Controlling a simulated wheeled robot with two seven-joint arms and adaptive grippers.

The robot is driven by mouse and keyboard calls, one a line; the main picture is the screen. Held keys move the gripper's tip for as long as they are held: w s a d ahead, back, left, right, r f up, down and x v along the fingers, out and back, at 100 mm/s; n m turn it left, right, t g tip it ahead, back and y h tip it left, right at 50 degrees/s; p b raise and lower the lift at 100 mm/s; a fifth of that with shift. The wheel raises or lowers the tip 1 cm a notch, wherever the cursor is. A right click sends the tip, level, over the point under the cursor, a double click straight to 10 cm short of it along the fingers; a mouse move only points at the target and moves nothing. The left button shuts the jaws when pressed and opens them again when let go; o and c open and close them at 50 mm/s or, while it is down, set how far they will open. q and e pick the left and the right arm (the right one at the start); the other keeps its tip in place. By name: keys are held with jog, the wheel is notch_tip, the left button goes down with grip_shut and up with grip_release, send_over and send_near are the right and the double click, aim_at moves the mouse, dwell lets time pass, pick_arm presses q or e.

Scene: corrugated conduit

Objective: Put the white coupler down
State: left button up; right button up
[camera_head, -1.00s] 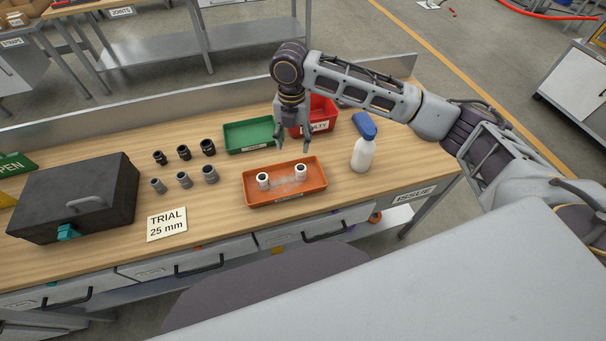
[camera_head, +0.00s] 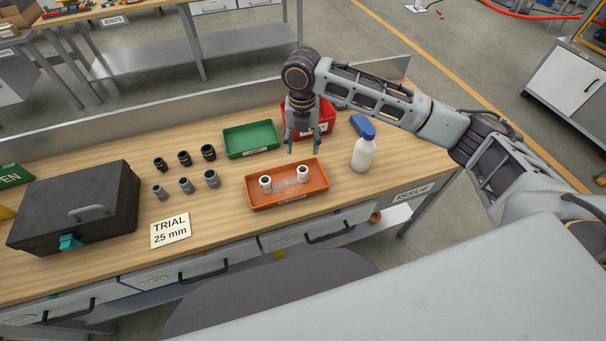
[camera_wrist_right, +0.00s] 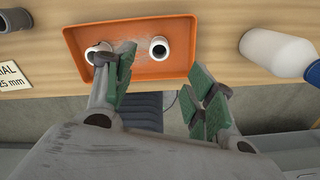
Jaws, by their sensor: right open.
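Two white couplers stand in the orange tray (camera_head: 256,203), one at the left (camera_head: 265,184) and one at the right (camera_head: 303,173). Both also show in the right wrist view, the left-hand one (camera_wrist_right: 96,54) partly behind a finger and the other (camera_wrist_right: 161,48) clear. My right gripper (camera_head: 302,149) is open and empty, above the bench behind the orange tray's back edge. Its green-padded fingers (camera_wrist_right: 165,80) stand apart in the right wrist view with nothing between them. My left gripper is not in view.
A green tray (camera_head: 238,150) and a red bin (camera_head: 325,128) stand behind. A white bottle (camera_head: 363,156) with a blue top is at the right. Black and grey fittings (camera_head: 186,184), a TRIAL card (camera_head: 170,231) and a dark case (camera_head: 110,190) are at the left.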

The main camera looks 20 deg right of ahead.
aim_at(303, 169)
jog(key=shift+n, duration=0.5)
jog(key=shift+f, duration=4.3)
jog(key=shift+p, duration=0.3)
jog(key=shift+s+f, duration=0.15)
jog(key=shift+f, duration=0.7)
jog(key=shift+f+p, duration=0.45)
jog(key=shift+f, duration=1.3)
jog(key=c, duration=0.9)
